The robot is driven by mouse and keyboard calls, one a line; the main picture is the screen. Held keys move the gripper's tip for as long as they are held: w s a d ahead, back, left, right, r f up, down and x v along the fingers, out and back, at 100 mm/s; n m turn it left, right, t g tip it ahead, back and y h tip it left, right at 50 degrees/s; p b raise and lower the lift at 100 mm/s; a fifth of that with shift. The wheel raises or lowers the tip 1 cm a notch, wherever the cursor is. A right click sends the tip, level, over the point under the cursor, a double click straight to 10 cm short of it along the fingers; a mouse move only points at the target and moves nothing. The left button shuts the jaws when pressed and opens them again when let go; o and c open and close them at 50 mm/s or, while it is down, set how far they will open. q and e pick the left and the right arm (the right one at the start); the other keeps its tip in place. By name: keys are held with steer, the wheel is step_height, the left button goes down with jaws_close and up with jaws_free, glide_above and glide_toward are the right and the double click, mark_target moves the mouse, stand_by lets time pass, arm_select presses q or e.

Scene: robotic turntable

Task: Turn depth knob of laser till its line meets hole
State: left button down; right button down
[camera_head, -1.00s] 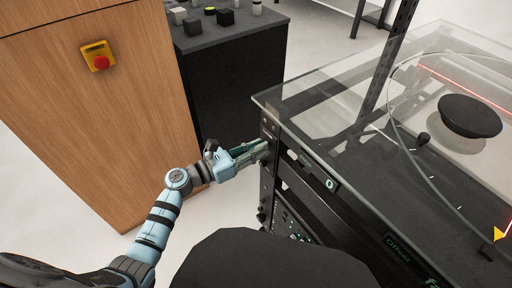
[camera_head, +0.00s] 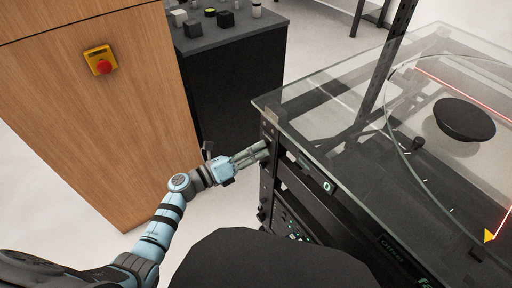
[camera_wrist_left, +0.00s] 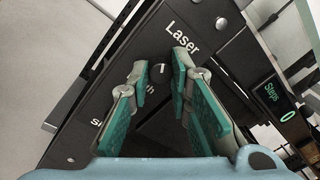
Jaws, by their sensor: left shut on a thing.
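My left gripper (camera_head: 262,152) reaches the front panel of the dark cabinet (camera_head: 300,200) in the head view. In the left wrist view, its green-padded fingers (camera_wrist_left: 160,75) are shut on the depth knob (camera_wrist_left: 158,70), a dark knob with a white mark under the word "Laser". The fingers partly cover its lower label. The red laser line (camera_head: 460,90) runs across the glass-topped turntable behind the black disc (camera_head: 465,118). Another red line stands near the right edge. I cannot make out the hole. My right gripper is not in view.
A display (camera_head: 327,186) reads 0; the wrist view shows "Steps" beside it. A yellow pointer (camera_head: 488,236) stands at the turntable's right. A wooden cabinet (camera_head: 110,130) with a red stop button (camera_head: 102,62) is at left. A dark upright post (camera_head: 385,70) rises behind the glass.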

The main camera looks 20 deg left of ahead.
arm_select(q)
steer(key=n+p, duration=0.2)
steer(key=n, duration=0.5)
steer(key=n+t+p, duration=0.1)
steer(key=n+p, duration=0.2)
steer(key=n, duration=0.4)
steer(key=shift+d+y, duration=0.1)
steer(key=shift+y, duration=0.3)
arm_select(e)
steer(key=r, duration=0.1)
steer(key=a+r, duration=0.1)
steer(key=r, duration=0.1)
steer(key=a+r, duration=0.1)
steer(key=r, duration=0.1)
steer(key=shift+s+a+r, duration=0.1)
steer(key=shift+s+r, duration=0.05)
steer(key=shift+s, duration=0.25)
arm_select(q)
steer(key=shift+f, duration=0.1)
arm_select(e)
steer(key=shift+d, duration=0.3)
arm_select(q)
steer(key=c, duration=1.5)
jaws_free()
steer(key=shift+o, duration=0.2)
steer(key=shift+s, duration=0.15)
steer(key=v, duration=1.2)
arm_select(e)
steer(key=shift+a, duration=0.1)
